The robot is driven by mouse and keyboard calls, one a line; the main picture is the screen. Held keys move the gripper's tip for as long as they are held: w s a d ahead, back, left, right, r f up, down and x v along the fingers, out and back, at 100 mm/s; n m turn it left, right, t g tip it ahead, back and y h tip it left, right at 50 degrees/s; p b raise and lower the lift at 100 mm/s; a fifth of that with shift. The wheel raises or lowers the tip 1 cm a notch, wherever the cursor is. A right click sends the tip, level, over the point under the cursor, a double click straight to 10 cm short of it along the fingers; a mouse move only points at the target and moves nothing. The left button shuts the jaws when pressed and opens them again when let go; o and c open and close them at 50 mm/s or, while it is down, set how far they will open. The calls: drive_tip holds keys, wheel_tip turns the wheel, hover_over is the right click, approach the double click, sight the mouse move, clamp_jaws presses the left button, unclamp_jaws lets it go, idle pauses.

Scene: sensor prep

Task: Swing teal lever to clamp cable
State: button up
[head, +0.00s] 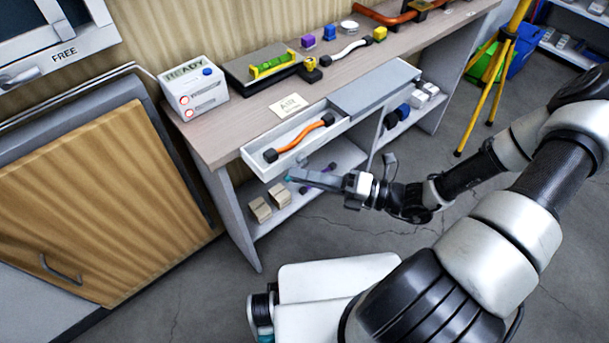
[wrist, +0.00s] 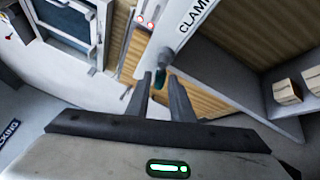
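The teal lever (wrist: 160,77) shows as a small teal piece below a grey knob, beside the panel marked "CLAMP" (wrist: 190,35) in the wrist view. My gripper (wrist: 157,83) is open, its fingers apart with the teal piece between their tips. I cannot tell whether either finger touches it. In the head view my gripper (head: 296,177) reaches left below the front of the pulled-out white tray (head: 248,158), with teal at its tip. An orange cable (head: 300,137) with black ends lies in the tray. Most of the lever is hidden.
The workbench (head: 215,135) holds a READY box (head: 195,93), a yellow-green level (head: 273,66) and an AIR card (head: 289,106). Tan boxes (head: 260,209) and a purple item stand on the shelf below the tray. A yellow tripod (head: 487,95) stands at the right.

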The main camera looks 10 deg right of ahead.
clamp_jaws()
drive_tip(key=m+p, duration=0.1)
drive_tip(key=m+t+y+p, duration=0.1)
drive_tip(key=m, duration=0.1)
drive_tip(key=shift+s+a+r+y, duration=0.1)
drive_tip(key=shift+r+y, duration=0.2)
drive_tip(key=shift+r, duration=0.1)
drive_tip(key=shift+o, duration=1.9)
unclamp_jaws()
drive_tip(key=v, duration=1.7)
drive_tip(key=shift+f, duration=0.2)
